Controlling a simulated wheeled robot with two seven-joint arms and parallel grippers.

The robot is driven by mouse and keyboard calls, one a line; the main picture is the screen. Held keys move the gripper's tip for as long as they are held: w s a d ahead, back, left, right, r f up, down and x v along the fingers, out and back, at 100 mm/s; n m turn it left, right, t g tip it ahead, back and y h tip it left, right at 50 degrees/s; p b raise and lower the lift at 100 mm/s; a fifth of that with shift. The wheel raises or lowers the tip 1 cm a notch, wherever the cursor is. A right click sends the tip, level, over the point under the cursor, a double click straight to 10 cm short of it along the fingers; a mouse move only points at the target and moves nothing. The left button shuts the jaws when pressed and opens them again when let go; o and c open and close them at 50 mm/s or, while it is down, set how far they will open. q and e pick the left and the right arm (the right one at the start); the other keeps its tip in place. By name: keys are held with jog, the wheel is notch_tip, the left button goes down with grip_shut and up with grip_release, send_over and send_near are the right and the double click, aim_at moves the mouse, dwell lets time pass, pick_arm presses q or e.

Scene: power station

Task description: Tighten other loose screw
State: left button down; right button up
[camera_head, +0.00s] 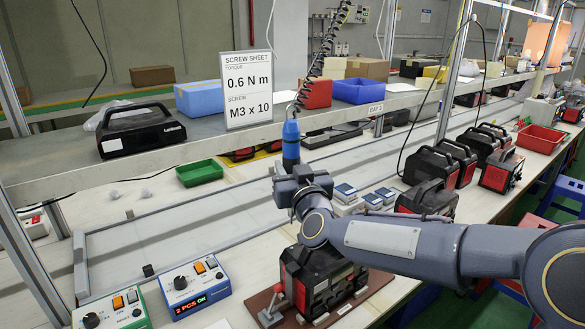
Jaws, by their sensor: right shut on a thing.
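My right arm comes in from the right, and its gripper (287,172) is shut on the blue electric screwdriver (291,141). The screwdriver is upright and hangs on a black coiled cord. Its lower end and bit are hidden behind my gripper. Below stands a black and red power station (322,281) on a brown fixture board (347,309) with a red-tipped clamp lever. My gripper and wrist are above the power station and cover part of its top. No screw can be made out. My left gripper is not in view.
Two control boxes stand at front left; the blue-trimmed box (194,287) reads "2 PCS OK" beside a green-trimmed one (112,310). A shelf with a sign (246,89) crosses behind. Several power stations line the right bench.

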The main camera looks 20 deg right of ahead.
jog(key=shift+a+f, duration=0.15)
jog(key=shift+a, duration=0.05)
jog(key=shift+d+f+b, duration=0.25)
jog(key=shift+f+b, duration=0.25)
jog(key=shift+a+f+b, duration=0.1)
jog(key=shift+f+b, duration=0.45)
jog(key=shift+f, duration=0.1)
notch_tip(320, 180, down, 2)
jog(key=shift+f+b, duration=0.25)
jog(key=shift+b, duration=0.8)
jog(key=shift+r, duration=0.1)
jog(key=shift+b, duration=0.4)
